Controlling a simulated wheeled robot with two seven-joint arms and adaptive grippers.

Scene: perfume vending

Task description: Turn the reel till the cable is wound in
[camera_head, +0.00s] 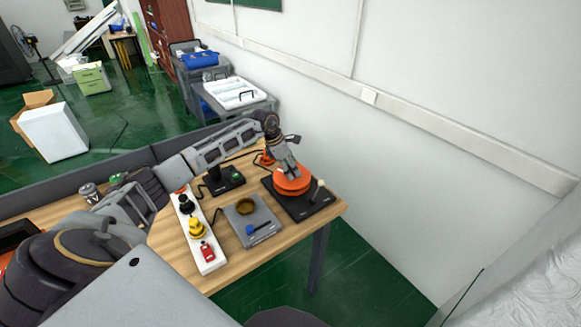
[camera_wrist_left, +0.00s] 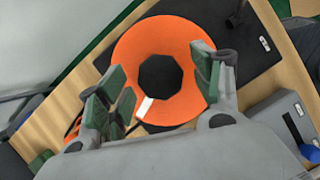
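The orange reel (camera_head: 293,186) lies flat on a black base plate (camera_head: 321,205) near the table's far right corner. In the left wrist view the reel (camera_wrist_left: 135,45) is an orange ring with a dark hub and a white mark (camera_wrist_left: 145,107) on its near part. My left gripper (camera_head: 287,169) is over the reel, fingers pointing down. In the wrist view the left gripper (camera_wrist_left: 160,82) is open, its green-padded fingers apart, one at the ring's left edge and one over its right part. Contact cannot be told. A bit of orange (camera_wrist_left: 73,126), perhaps cable, shows beside the left finger.
A grey device (camera_head: 262,235) with a round brown top part stands beside the base plate. A pale upright peg (camera_head: 318,186) rises from the plate's right side.

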